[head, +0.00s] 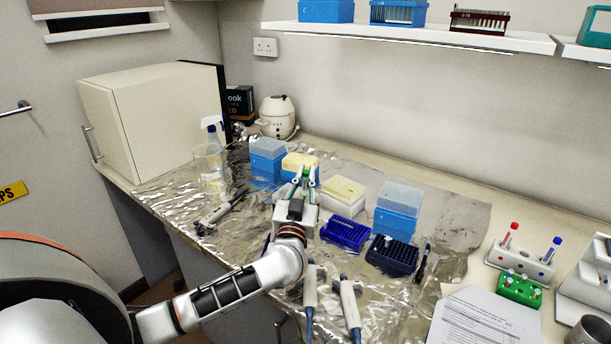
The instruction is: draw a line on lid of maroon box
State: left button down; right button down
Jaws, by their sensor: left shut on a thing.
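My left gripper (304,182) is over the middle of the foil-covered bench, seen from behind. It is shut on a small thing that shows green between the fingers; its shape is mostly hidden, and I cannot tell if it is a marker. A yellow-lidded box (299,160) stands just behind the fingers. I cannot make out a lidded maroon box on the bench. A dark maroon rack (480,20) with tubes stands on the wall shelf. A white stand (521,258) at right holds a red-capped and a blue-capped marker, upright. My right gripper is out of view.
Blue boxes (398,209), a white box with a yellow lid (342,197) and dark blue racks (346,232) crowd the bench. Pipettes (349,301) lie in front. A clear beaker (210,168) stands at left. Papers (484,318) and a green rack (519,288) are at right.

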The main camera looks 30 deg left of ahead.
pick_arm(q)
jog(key=shift+d+p, duration=0.25)
jog(key=shift+p, duration=0.3)
jog(key=shift+s+f, duration=0.1)
jog(key=shift+s, duration=0.1)
dwell(0.8)
jog(key=shift+a, duration=0.75)
dwell(1.5)
jog(key=shift+r, duration=0.25)
dwell(1.0)
jog(key=shift+r, duration=2.5)
